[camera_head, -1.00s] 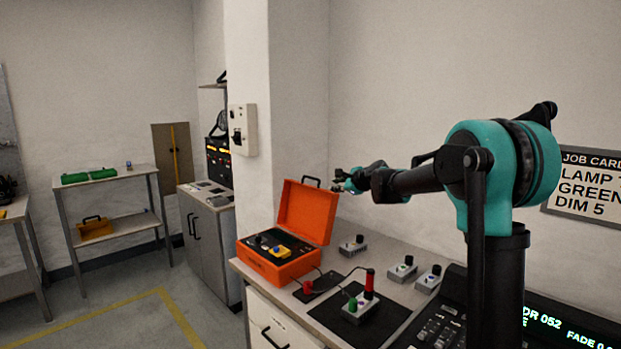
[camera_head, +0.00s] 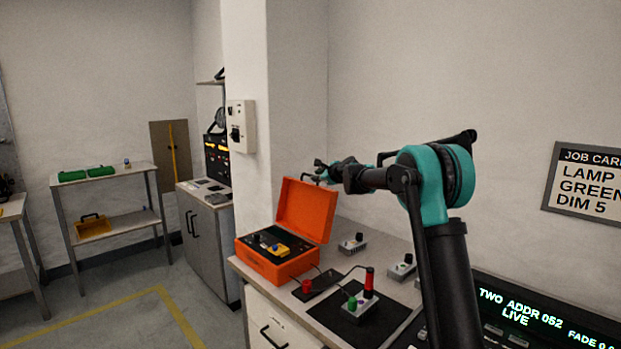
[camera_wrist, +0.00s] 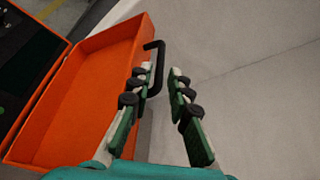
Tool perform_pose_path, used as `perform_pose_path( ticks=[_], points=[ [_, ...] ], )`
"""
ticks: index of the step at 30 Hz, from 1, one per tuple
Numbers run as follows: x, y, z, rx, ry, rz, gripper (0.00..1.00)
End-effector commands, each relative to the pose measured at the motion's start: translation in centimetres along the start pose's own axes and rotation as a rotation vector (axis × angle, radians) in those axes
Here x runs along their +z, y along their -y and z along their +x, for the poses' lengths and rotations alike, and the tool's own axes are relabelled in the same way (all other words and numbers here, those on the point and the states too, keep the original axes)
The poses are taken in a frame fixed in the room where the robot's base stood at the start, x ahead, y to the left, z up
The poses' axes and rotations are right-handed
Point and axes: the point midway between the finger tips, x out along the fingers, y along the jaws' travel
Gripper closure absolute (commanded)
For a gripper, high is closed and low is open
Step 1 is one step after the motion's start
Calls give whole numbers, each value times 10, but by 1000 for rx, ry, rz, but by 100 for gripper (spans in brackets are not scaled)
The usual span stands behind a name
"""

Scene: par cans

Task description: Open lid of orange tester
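The orange tester (camera_head: 276,264) stands on the bench with its lid (camera_head: 305,210) raised upright and leaning back, so its dark panel with a yellow part shows. In the wrist view the inside of the lid (camera_wrist: 88,98) fills the left, with its black handle (camera_wrist: 157,66) on the outer edge. My gripper (camera_head: 322,167) is behind the top of the lid in the head view. In the wrist view my gripper (camera_wrist: 180,88) has its fingers spread, with a gap between them. The handle is beside the left finger; I cannot tell if they touch.
A black mat (camera_head: 368,322) with a small control box (camera_head: 360,305) and a red-and-black probe (camera_head: 369,282) lies right of the tester. Another small box (camera_head: 352,244) stands behind. A white wall is close behind my gripper.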

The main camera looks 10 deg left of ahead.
Motion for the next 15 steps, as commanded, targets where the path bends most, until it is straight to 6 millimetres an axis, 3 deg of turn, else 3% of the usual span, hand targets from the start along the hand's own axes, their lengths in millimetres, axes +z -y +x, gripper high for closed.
perform_pose_path(
  ticks=[6, 15],
  points=[
    [0, -1, 36, 1, 1, 0, 81],
    [0, 0, 60, 0, 0, -1, 81]
  ],
)
